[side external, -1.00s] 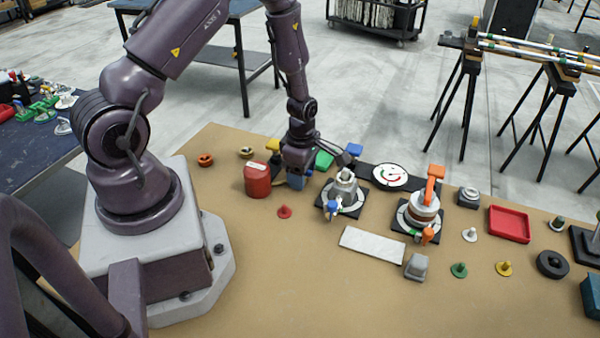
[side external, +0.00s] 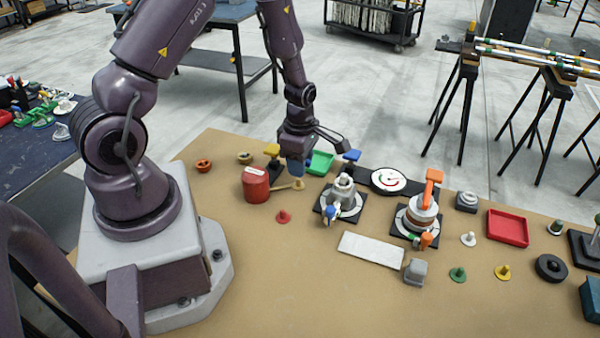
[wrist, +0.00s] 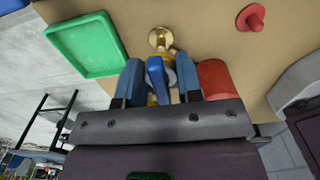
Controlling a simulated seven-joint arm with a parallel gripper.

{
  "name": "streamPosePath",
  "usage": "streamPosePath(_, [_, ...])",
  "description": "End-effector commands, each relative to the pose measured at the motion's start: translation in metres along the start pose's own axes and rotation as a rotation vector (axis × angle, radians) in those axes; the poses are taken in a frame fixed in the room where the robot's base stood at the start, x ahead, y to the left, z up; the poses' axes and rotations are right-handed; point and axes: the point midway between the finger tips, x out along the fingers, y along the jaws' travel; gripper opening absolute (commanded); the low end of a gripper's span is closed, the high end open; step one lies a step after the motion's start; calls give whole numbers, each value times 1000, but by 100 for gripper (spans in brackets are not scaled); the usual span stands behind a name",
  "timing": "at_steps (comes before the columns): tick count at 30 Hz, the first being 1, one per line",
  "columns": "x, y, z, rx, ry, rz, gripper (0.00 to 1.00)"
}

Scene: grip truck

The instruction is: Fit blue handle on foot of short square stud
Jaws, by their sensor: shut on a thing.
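My gripper (side external: 296,170) is raised above the table between the red canister and the green tray. In the wrist view its two blue-grey fingers (wrist: 158,85) are shut on a blue handle (wrist: 155,72). From the side the handle cannot be told apart from the fingers. Yellow and pale parts show just behind the handle; whether they touch it is unclear. A brass peg (wrist: 160,38) shows beyond the fingertips; it also stands on the table in the side view (side external: 298,185). A grey fitting (side external: 343,187) with a blue lever (side external: 330,213) stands on a dark plate. I cannot tell which piece is the short square stud.
A red canister (side external: 255,186) stands close left of my gripper, a green tray (side external: 320,161) close right. Yellow-topped (side external: 271,150) and blue-topped (side external: 351,156) pieces stand behind. An orange-handled fitting (side external: 422,212) and pale plate (side external: 371,249) lie right.

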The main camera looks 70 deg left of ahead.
Motion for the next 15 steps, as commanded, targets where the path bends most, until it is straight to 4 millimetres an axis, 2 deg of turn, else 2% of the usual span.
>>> streamPosePath(6, [-40,0,1,2,-2,4,3])
streamPosePath(10, [-53,-2,7,22,-1,2,3])
streamPosePath(13, [-61,-6,28,82,-6,17,3])
streamPosePath(15, [-69,-7,50,123,-10,29,3])
